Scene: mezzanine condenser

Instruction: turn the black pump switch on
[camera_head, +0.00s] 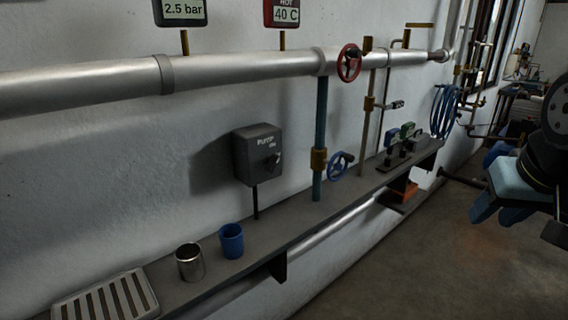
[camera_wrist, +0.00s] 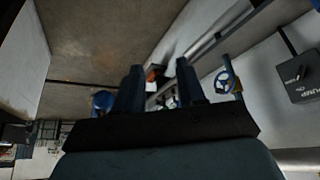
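The dark pump switch box (camera_head: 257,155) is on the white wall above the grey shelf, left of the middle of the head view. Its face reads "PUMP" and "ON", and a small dark knob (camera_head: 273,161) sits low on the right of the face. I cannot tell which way the knob is set. The box also shows at the right edge of the wrist view (camera_wrist: 304,82). My gripper (camera_head: 492,214) is at the far right of the head view, well away from the box. In the wrist view its two fingers (camera_wrist: 160,72) stand apart with nothing between them.
A blue cup (camera_head: 231,241), a metal cup (camera_head: 189,262) and a slatted tray (camera_head: 105,297) stand on the shelf left of the switch. A blue valve wheel (camera_head: 341,165) and vertical pipe (camera_head: 320,140) are right of it. A silver pipe (camera_head: 240,68) runs above. The floor is open.

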